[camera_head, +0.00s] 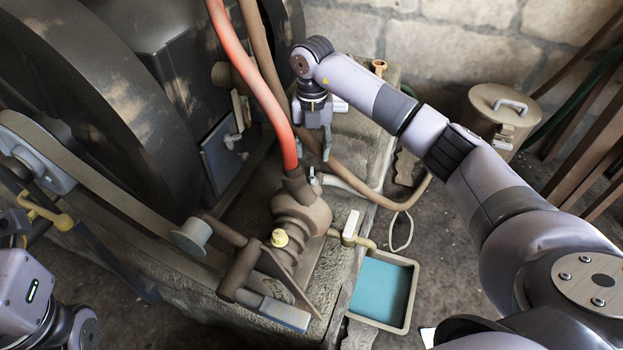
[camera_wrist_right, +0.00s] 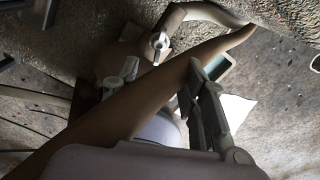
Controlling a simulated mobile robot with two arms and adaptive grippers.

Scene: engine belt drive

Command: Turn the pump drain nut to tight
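The pump (camera_head: 300,217) is a rusty ribbed body with a red hose rising from its top. A yellow nut-like fitting (camera_head: 280,238) sits on its near side. A small silver fitting (camera_head: 315,182) is at its top right; a silver fitting (camera_wrist_right: 159,41) also shows in the right wrist view. I cannot tell which of these is the drain nut. My right gripper (camera_head: 318,150) points down beside the red hose, above and behind the pump, apart from both fittings. My left gripper's fingers are not visible; only that arm shows at lower left.
The red hose (camera_head: 262,85) and a brown hose (camera_head: 352,176) run close to my right gripper. A tap with a pale handle (camera_head: 350,226) stands beside a tray (camera_head: 412,285) of blue liquid. A lidded can (camera_head: 503,105) stands at right. Large wheels and a belt fill the left.

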